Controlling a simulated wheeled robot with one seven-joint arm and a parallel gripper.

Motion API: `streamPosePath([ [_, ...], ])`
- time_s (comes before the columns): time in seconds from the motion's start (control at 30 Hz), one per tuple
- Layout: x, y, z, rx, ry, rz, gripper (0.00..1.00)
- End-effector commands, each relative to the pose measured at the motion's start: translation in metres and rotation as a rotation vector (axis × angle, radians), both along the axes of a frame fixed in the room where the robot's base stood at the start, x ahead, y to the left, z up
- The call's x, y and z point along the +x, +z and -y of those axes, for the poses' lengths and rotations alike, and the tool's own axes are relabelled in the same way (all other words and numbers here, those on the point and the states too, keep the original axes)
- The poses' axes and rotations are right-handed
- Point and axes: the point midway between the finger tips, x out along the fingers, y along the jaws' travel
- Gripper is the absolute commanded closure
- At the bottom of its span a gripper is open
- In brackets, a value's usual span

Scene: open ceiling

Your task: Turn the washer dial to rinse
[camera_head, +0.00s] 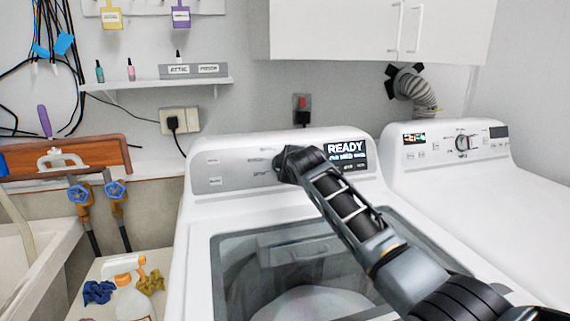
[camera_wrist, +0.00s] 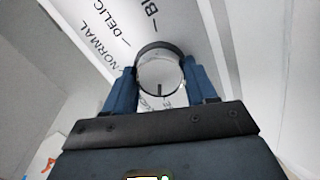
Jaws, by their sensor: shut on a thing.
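The washer (camera_head: 205,230) stands in the middle of the head view, with a grey control panel (camera_head: 225,172) along its back. Its display (camera_head: 346,155) reads READY above a smaller line. My gripper (camera_head: 286,163) is at the panel, left of the display, and hides the dial there. In the wrist view the round dial (camera_wrist: 158,72) sits between the two blue fingers of my gripper (camera_wrist: 160,85), which are shut on it. A short dark mark is on the dial's lower face. Labels NORMAL, DELIC... and a partly cut-off one show around it. No rinse label is readable.
A second white machine (camera_head: 470,205) with its own knob stands at the right. A sink (camera_head: 35,260), blue valves (camera_head: 79,194) and a spray bottle (camera_head: 130,295) are at the left. White cabinets (camera_head: 375,28) hang above. My arm crosses over the washer's glass lid (camera_head: 240,262).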

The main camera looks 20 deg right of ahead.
Motion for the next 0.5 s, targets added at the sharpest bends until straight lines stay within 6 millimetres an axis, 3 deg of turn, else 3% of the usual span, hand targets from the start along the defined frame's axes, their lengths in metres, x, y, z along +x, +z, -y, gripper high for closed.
streamPosePath([
  [0.5, -0.0002, -0.0009, -0.0012, -0.103, 0.039, -0.001, 0.74],
])
